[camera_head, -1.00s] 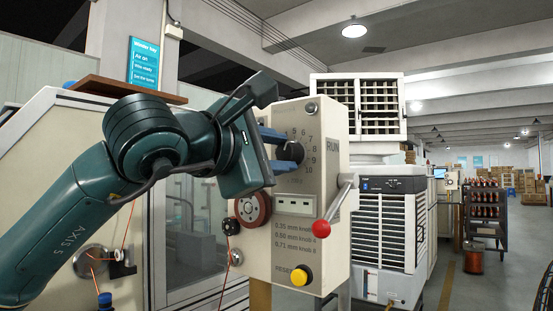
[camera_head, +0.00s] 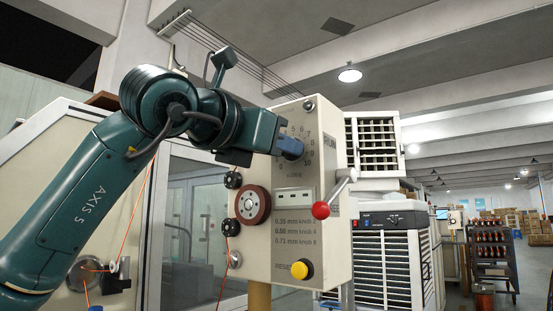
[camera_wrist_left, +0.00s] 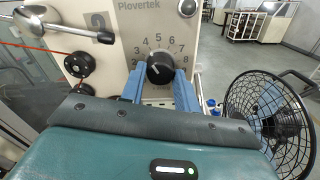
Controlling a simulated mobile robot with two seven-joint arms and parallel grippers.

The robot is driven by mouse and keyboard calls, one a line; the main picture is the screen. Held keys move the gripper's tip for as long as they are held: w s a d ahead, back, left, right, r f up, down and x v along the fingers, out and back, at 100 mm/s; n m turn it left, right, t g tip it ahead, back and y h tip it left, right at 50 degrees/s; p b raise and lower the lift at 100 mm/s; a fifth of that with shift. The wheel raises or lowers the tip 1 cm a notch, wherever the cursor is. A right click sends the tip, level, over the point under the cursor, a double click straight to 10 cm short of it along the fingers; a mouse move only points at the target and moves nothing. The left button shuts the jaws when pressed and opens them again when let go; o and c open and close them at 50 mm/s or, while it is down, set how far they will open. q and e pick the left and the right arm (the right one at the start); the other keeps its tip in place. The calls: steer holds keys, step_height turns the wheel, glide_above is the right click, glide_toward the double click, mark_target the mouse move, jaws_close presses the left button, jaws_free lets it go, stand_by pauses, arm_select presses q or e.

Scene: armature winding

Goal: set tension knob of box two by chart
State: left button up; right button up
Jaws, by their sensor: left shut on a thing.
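The cream control box (camera_head: 315,262) stands in front of me, with a numbered dial on its face and a printed chart (camera_head: 296,230) pairing wire sizes with knob numbers. A large 2 marks the box in the left wrist view. My left gripper (camera_head: 290,147) is at the dial and hides the knob in the head view. In the left wrist view the black tension knob (camera_wrist_left: 160,69) sits between my two blue fingers (camera_wrist_left: 159,88), which are shut on it. A pale mark shows on the knob; the number it points at is unclear. My right gripper is not in view.
A red-ball lever (camera_head: 321,209) sticks out at the box's right edge. A yellow button (camera_head: 300,270) is below the chart, and a brown wheel (camera_head: 253,204) and black guides are at left. A black fan (camera_wrist_left: 267,110) stands right in the left wrist view.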

arm_select(q)
steer(key=n+b, duration=0.5)
steer(key=n, duration=0.5)
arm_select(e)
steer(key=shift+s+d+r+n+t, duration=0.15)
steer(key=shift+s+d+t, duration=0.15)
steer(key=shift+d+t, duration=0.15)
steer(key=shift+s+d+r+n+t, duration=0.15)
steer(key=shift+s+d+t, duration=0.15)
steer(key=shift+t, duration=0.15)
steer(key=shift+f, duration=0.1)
arm_select(q)
steer(key=o, duration=1)
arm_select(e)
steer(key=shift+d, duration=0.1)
arm_select(q)
steer(key=b+v, duration=0.2)
steer(key=v, duration=1.1)
steer(key=shift+s, duration=0.1)
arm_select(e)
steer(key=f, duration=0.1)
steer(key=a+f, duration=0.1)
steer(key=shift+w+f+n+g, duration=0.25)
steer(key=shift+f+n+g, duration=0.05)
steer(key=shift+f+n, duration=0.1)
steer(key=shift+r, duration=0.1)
